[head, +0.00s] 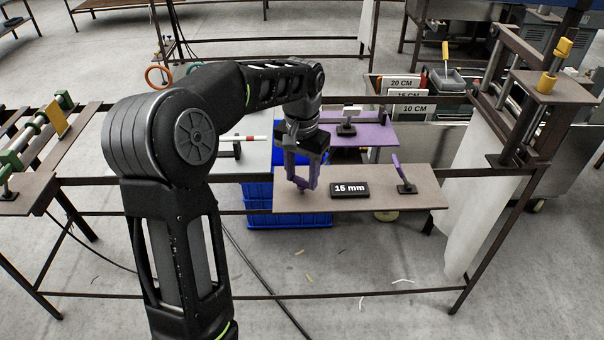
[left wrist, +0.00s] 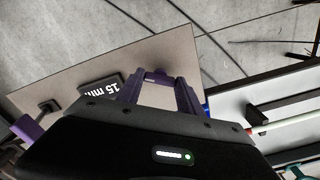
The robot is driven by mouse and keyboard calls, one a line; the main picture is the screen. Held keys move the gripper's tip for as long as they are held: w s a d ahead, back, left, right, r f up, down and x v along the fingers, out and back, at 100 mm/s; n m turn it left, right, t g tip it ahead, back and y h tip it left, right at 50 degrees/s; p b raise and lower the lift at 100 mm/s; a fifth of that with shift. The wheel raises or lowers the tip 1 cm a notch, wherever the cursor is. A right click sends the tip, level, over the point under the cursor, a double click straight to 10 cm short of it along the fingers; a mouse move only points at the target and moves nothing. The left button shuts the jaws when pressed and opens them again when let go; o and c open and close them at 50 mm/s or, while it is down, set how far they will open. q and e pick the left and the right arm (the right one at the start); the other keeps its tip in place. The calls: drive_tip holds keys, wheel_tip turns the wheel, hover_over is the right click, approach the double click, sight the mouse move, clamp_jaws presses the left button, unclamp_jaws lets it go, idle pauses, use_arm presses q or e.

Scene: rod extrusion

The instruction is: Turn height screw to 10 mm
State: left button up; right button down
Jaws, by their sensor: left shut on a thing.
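My left gripper (head: 302,186) points down at the left part of the brown board, its purple fingers shut on a small purple piece that looks like the height screw. In the left wrist view the fingers (left wrist: 158,88) stand on either side of this screw (left wrist: 157,76), near the board's edge; most of it is hidden. A black display reading "15 mm" (head: 349,189) lies on the board to the right of the gripper; it also shows in the left wrist view (left wrist: 101,88). My right gripper is not in view.
The brown board (head: 300,204) also bears a purple lever on a black base (head: 405,184) at its right. A purple plate (head: 372,133) with a black-and-white fixture lies behind. A blue crate (head: 260,216) is under the board. Signs reading 20 CM (head: 402,83) and 10 CM stand farther back.

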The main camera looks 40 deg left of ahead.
sight(302, 178)
use_arm(q)
drive_tip(key=n, duration=0.6)
idle(0.5)
drive_tip(key=o, duration=1.4)
drive_tip(key=shift+r, duration=0.1)
wheel_tip(302, 178, up, 8)
drive_tip(key=shift+f, duration=0.15)
drive_tip(key=shift+f, duration=0.1)
